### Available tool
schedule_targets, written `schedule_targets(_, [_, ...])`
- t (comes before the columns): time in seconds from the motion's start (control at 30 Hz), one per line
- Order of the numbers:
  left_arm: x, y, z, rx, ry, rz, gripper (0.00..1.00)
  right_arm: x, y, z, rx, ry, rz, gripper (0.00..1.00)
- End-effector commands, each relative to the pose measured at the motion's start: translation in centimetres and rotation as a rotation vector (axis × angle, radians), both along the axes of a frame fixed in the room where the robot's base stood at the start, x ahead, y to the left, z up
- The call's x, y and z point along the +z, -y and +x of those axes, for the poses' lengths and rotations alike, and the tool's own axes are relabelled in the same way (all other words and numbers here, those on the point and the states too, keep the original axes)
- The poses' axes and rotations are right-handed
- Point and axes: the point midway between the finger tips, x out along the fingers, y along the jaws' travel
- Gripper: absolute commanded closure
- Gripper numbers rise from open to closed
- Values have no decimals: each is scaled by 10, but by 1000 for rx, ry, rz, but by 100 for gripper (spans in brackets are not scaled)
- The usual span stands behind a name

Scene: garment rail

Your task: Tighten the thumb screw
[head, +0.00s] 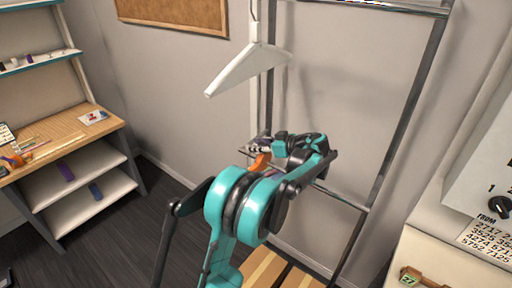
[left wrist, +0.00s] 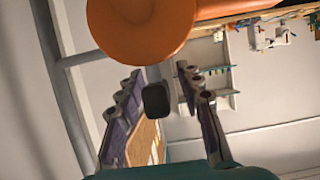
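The orange thumb screw (head: 260,162) shows small by the garment rail's post (head: 257,110) in the head view, partly hidden by my arm. In the left wrist view a large orange round knob (left wrist: 140,25), which looks like the same screw, fills the top. An orange part runs from it to the right. My left gripper (head: 258,147) is close to the screw. In the left wrist view its fingers (left wrist: 158,76) are spread, with the knob just beyond the tips and nothing gripped between them. My right gripper is not in view.
A white hanger (head: 247,68) hangs above my left gripper. The rail's metal frame (head: 402,95) stands to the right. A shelf desk (head: 75,140) is at the left. A pale cabinet (head: 450,262) with a numbered tag is at the lower right. Dark floor lies between.

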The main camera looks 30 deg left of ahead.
Motion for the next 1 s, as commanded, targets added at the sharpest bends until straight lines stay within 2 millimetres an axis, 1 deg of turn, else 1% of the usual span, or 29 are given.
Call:
schedule_targets(0.07, [-1,-3,0,1,0,0,64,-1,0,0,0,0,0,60])
schedule_targets(0.27, [-1,-3,0,0,0,0,64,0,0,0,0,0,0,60])
schedule_targets(0.3, [-1,-3,0,0,0,0,66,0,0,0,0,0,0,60])
schedule_targets(0.37, [-1,-3,0,0,0,0,82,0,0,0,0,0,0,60])
schedule_targets(0.4, [-1,-3,0,0,0,0,93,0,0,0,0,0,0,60])
schedule_targets(0.43, [-1,-3,0,0,0,0,100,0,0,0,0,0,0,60])
schedule_targets(0.77, [-1,-3,1,-14,0,0,100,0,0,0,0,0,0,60])
schedule_targets(1.0, [0,-3,3,-106,1,0,100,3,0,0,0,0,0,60])
